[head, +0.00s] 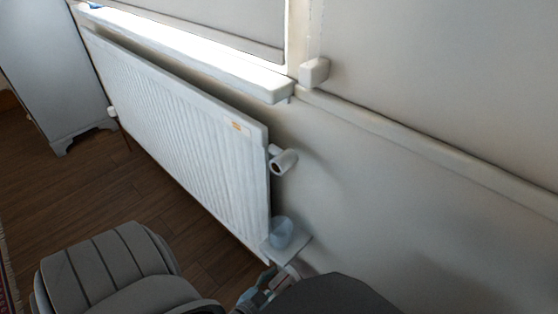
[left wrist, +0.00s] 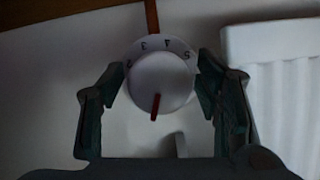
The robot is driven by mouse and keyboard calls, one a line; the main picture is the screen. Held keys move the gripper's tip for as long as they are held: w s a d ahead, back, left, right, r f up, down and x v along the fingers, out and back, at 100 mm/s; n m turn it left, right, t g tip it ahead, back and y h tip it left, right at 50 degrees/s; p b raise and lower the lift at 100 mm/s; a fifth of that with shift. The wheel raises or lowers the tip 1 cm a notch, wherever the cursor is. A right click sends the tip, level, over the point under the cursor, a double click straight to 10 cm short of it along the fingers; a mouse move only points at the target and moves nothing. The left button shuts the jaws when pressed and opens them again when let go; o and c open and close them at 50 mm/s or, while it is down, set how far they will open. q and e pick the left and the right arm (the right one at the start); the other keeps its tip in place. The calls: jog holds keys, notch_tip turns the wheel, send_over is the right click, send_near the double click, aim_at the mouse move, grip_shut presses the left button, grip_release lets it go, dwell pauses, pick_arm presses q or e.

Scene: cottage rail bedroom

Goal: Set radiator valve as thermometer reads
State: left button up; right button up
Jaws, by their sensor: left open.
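In the left wrist view a round white valve knob (left wrist: 161,82) fills the middle. Numbers 2, 3, 4 and 5 show upside down on its dial rim (left wrist: 166,44). A red pointer mark (left wrist: 156,106) lies at the knob's lower edge, on the side away from these numbers. My left gripper (left wrist: 163,83) is open, with one finger on each side of the knob; I cannot tell whether they touch it. In the head view my left gripper (head: 266,289) shows small and partly hidden at the radiator's lower right end. I cannot make out a thermometer. My right gripper is not in view.
The white ribbed radiator (head: 180,125) hangs on the wall below the window sill (head: 200,50). A white pipe-like piece (head: 284,161) sticks out beside the radiator.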

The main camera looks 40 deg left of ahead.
pick_arm(q)
jog(key=shift+d, duration=0.1)
jog(key=c, duration=1.2)
jog(key=shift+o, duration=0.2)
jog(key=shift+m, duration=0.3)
jog(key=shift+m+y, duration=0.8)
jog(key=shift+m, duration=0.1)
jog(key=shift+m+y, duration=0.8)
jog(key=shift+m, duration=0.3)
jog(key=shift+t, duration=0.3)
jog(key=o, duration=1.2)
jog(key=shift+c, duration=0.2)
